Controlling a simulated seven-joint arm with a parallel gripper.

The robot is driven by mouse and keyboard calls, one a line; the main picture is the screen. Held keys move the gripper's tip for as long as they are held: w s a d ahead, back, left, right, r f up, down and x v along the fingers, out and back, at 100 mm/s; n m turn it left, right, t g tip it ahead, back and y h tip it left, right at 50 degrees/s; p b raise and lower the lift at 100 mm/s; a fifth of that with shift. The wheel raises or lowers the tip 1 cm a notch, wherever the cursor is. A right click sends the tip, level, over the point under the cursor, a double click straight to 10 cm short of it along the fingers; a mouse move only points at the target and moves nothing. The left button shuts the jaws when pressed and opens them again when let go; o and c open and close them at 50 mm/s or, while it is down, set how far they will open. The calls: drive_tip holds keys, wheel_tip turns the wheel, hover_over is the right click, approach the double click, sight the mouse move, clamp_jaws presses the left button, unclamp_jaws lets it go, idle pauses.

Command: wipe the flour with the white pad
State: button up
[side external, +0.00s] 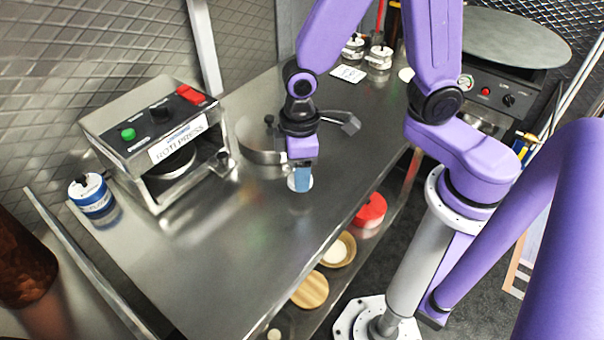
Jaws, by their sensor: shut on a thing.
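My gripper (301,163) points down over the steel worktop (225,270), near its middle. It is shut on a blue block-like holder with the white pad (293,186) at its lower end. The pad is at or very close to the worktop surface; I cannot tell whether it touches. The fingers and the blue part hide most of the pad. I cannot make out flour for certain; pale patches on the steel left of the pad may be reflections.
A roti press (160,140) stands left, with a blue-and-white tin (91,196) beside it. A curved metal band (258,156) is just behind my gripper. Small tins (379,57) and a white card (348,74) are at the back. The front worktop is clear.

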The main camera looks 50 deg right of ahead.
drive_tip(key=shift+r, duration=2.5)
